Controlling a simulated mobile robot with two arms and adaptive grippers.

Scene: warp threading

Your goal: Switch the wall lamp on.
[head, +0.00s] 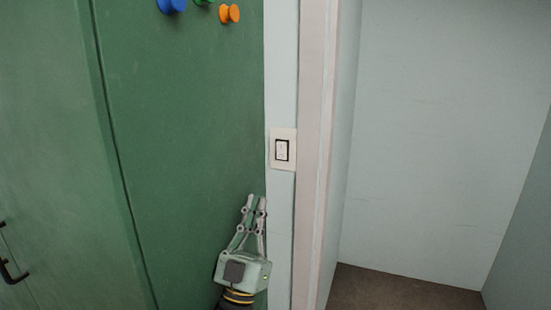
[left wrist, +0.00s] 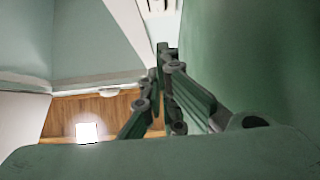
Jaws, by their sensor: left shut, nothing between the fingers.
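A wall switch (head: 282,150) with a pale plate and a dark-rimmed rocker sits on the narrow pale wall strip in the middle of the head view. My left gripper (head: 256,200) is below the switch and slightly to its left, fingers pointing up, apart from the plate. Its fingers are shut and empty; they also show in the left wrist view (left wrist: 166,52). A white plate with slots (left wrist: 160,5), perhaps the switch, is cut off at the top edge of the left wrist view. My right gripper is in neither view. No wall lamp can be made out for certain.
A green panel (head: 190,130) with colored knobs (head: 229,13) stands left of the switch, close beside my left gripper. A door frame (head: 313,130) stands to the right, with an open passage and brown floor (head: 390,288) beyond. A bright white square (left wrist: 87,132) glows in the left wrist view.

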